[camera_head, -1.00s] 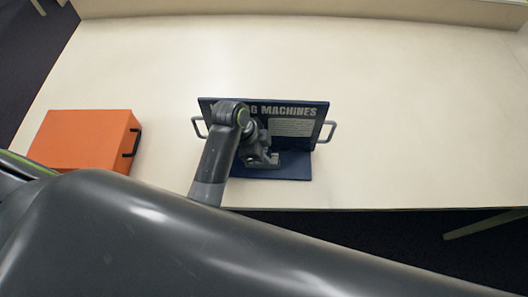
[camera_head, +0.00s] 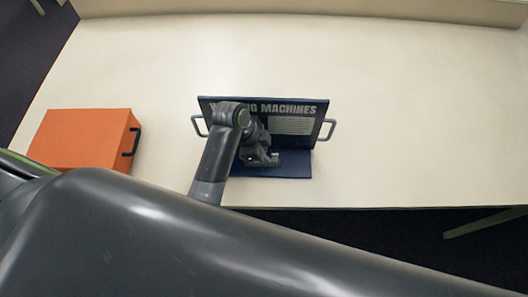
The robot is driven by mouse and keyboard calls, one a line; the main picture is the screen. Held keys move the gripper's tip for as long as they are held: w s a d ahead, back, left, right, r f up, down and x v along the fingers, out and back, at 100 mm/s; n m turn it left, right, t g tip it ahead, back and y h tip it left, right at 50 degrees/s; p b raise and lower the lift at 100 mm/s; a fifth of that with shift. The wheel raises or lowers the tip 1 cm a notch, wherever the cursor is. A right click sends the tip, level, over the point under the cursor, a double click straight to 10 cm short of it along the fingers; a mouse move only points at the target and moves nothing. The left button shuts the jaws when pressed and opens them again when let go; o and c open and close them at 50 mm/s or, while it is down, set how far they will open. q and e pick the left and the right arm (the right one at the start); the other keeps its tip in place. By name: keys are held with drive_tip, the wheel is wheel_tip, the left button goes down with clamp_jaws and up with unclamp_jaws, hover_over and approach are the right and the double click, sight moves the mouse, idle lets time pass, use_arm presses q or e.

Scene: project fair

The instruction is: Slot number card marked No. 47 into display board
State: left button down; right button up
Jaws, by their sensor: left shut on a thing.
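The display board (camera_head: 312,142) is dark blue and stands upright near the table's front edge. It has a heading ending in "MACHINES", a pale text panel, a grey handle at each side and a flat blue base. My left gripper (camera_head: 268,160) is in front of the board, low over its base. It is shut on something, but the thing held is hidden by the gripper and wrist. I cannot make out the No. 47 card or any slot. My left wrist covers the left part of the board's face. My right gripper does not show.
An orange box (camera_head: 78,138) with a black handle on its right side sits at the left of the cream table (camera_head: 420,110). The table is clear behind and right of the board. My own arm covers the lower part of the view.

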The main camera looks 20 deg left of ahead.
use_arm(q)
drive_tip(key=shift+w+f, duration=0.15)
drive_tip(key=shift+f, duration=0.1)
idle(0.4)
drive_tip(key=c, duration=1.4)
unclamp_jaws()
drive_tip(key=shift+o, duration=0.2)
drive_tip(key=shift+r, duration=0.1)
drive_tip(key=shift+r, duration=3.6)
